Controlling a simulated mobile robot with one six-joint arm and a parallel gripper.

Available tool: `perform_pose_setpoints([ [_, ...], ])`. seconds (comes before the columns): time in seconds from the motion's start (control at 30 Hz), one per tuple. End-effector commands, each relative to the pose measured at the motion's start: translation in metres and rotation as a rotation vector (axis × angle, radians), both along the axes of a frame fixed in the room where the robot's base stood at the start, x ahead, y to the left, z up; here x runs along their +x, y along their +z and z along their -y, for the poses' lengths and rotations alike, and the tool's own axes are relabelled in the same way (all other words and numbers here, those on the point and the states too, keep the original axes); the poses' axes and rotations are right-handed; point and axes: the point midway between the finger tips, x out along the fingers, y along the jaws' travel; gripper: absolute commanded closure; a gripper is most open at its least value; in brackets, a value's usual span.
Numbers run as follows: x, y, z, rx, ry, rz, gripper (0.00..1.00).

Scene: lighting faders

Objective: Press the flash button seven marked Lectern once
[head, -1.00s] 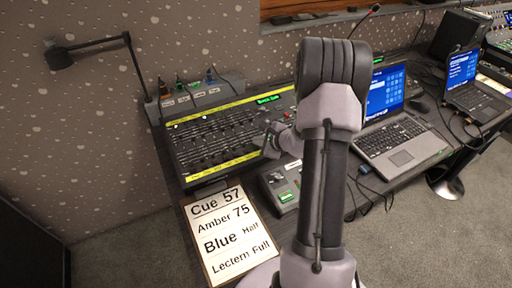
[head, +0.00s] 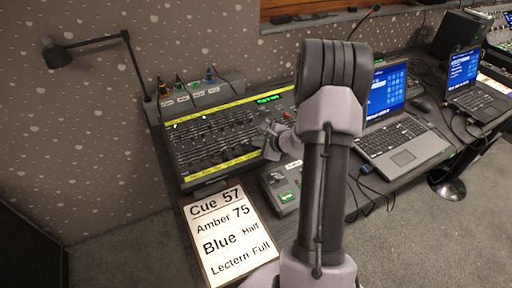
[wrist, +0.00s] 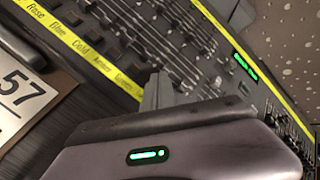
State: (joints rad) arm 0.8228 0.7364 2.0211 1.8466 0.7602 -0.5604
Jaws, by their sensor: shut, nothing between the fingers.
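The lighting desk (head: 215,135) is a black panel with rows of faders and yellow label strips. In the wrist view its yellow strip (wrist: 67,42) shows labels such as Rose, Cold and Amber. I cannot read a Lectern label on the desk; flash button seven is not distinguishable and may be hidden by my gripper. My gripper (head: 272,139) is shut and empty, over the right part of the desk near its front edge. A grey finger (wrist: 157,92) shows over the panel in the wrist view; whether it touches is unclear.
A cue card (head: 230,235) reading "Lectern Full" at the bottom lies in front of the desk. A laptop (head: 395,135) is further right. A lamp (head: 60,55) is at upper left.

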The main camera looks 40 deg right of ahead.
Motion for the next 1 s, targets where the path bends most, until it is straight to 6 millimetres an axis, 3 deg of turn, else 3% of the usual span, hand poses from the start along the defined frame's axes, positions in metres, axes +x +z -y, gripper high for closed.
perform_pose_setpoints([
  [0.67,0.0,-0.004,0.0,0.0,0.0,0.0,1.0],
  [1.0,-0.001,0.011,0.0,-0.001,0.001,0.0,1.0],
])
